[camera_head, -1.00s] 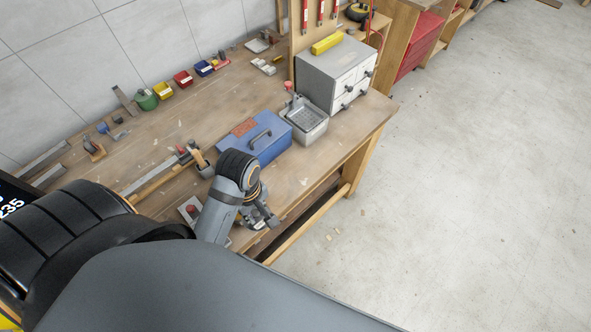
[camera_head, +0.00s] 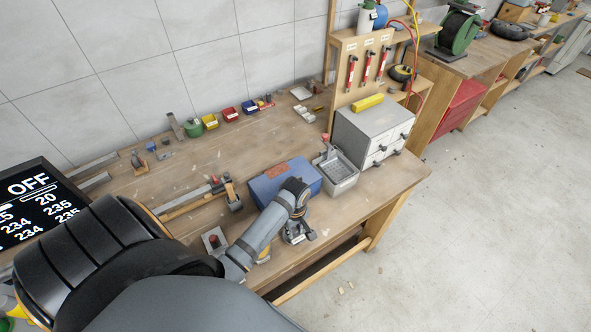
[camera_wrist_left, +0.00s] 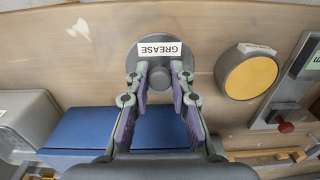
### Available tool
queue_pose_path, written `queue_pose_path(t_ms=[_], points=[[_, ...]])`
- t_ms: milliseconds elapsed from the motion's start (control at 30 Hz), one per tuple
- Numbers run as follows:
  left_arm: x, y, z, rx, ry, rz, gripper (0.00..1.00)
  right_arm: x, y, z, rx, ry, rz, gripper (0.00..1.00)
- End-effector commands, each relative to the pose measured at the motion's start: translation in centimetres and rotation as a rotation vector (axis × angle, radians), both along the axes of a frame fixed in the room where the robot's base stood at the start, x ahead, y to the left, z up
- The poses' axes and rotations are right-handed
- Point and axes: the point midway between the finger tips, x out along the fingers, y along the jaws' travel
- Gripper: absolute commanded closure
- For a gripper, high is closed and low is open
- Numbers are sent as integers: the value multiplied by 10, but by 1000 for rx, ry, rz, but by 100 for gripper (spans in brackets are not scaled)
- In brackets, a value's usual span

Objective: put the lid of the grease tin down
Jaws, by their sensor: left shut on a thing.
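The grease tin's lid (camera_wrist_left: 141,68) is a grey disc with a white GREASE label and a central knob. My left gripper (camera_wrist_left: 160,78) is shut on the knob, one finger on each side, in the left wrist view. In the head view, my left gripper (camera_head: 297,232) is near the bench's front edge, in front of the blue toolbox. The open tin (camera_wrist_left: 250,76), round with yellow grease inside, stands right of the lid in the wrist view, apart from it. In the head view, the tin (camera_head: 263,258) is partly hidden by my arm. I cannot tell whether the lid touches the bench.
The blue toolbox (camera_head: 262,190) and a grey basin (camera_head: 336,178) stand behind the gripper. A grey plate with a red knob (camera_head: 213,241) lies left of the tin. A grey drawer cabinet (camera_head: 371,129) stands at right. The wooden bench (camera_head: 390,188) has bare room at its right front.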

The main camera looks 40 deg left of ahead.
Motion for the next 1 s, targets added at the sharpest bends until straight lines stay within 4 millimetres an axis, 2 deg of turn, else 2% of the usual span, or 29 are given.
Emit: queue_pose_path(t_ms=[167,300,433,767,800,933,1000], points=[[4,1,-5,0,-1,0,100,-22,0,-1,0,33,-1,60],[6,1,-24,-1,4,0,100,-31,0,3,0,47,-2,60],[6,1,-37,-1,0,0,100,-27,0,5,1,42,-1,60],[6,1,-41,-1,0,0,100,-17,7,4,9,26,-3,60],[6,1,-40,0,-1,0,73,-17,7,4,9,26,-3,60],[6,1,-40,0,0,0,55,-18,7,4,9,26,-3,60],[6,1,-40,0,0,0,55,-18,7,4,8,27,-3,60]])
